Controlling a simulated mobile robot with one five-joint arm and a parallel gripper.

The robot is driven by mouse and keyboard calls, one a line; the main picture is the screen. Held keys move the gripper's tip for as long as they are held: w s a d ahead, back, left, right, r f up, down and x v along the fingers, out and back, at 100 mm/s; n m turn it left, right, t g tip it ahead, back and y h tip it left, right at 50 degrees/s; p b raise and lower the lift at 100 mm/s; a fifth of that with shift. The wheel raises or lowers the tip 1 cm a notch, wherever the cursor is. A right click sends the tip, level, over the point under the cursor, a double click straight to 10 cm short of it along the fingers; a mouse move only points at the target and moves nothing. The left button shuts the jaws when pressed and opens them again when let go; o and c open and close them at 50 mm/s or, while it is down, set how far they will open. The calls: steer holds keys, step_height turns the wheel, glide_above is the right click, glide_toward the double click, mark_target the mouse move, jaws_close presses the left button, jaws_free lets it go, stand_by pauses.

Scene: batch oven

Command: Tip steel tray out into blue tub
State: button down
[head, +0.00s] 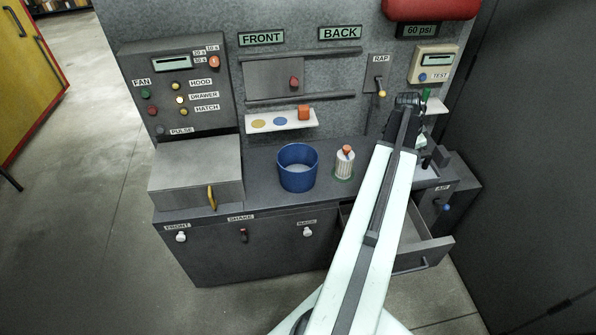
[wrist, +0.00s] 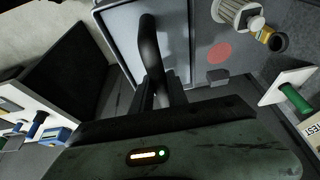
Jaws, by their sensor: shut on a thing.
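The blue tub (head: 297,181) stands upright on the bench top in the head view, left of my arm, with a pale inside. My gripper (head: 428,150) is at the bench's right end, mostly hidden by my own arm there. In the wrist view my gripper (wrist: 160,97) is shut on a dark curved handle (wrist: 150,48). A grey rimmed panel (wrist: 122,22) lies behind the handle. My gripper is well right of the tub.
A ribbed white canister (head: 344,165) stands between tub and arm. An open drawer (head: 425,258) juts out at the front right. A grey box with a yellow handle (head: 211,197) is at the left. A small shelf (head: 282,124) hangs above the tub.

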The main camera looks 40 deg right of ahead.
steer(key=w+a, duration=0.6)
steer(key=a, duration=0.3)
steer(key=w+a, duration=0.6)
steer(key=a, duration=0.4)
steer(key=shift+w, duration=0.15)
steer(key=w+a, duration=0.7)
steer(key=a, duration=0.5)
steer(key=shift+w, duration=0.35)
steer(key=shift+a, duration=0.1)
steer(key=w+d, duration=0.6)
steer(key=w, duration=0.4)
steer(key=w+d, duration=0.7)
steer(key=w, duration=0.4)
steer(key=shift+d, duration=0.3)
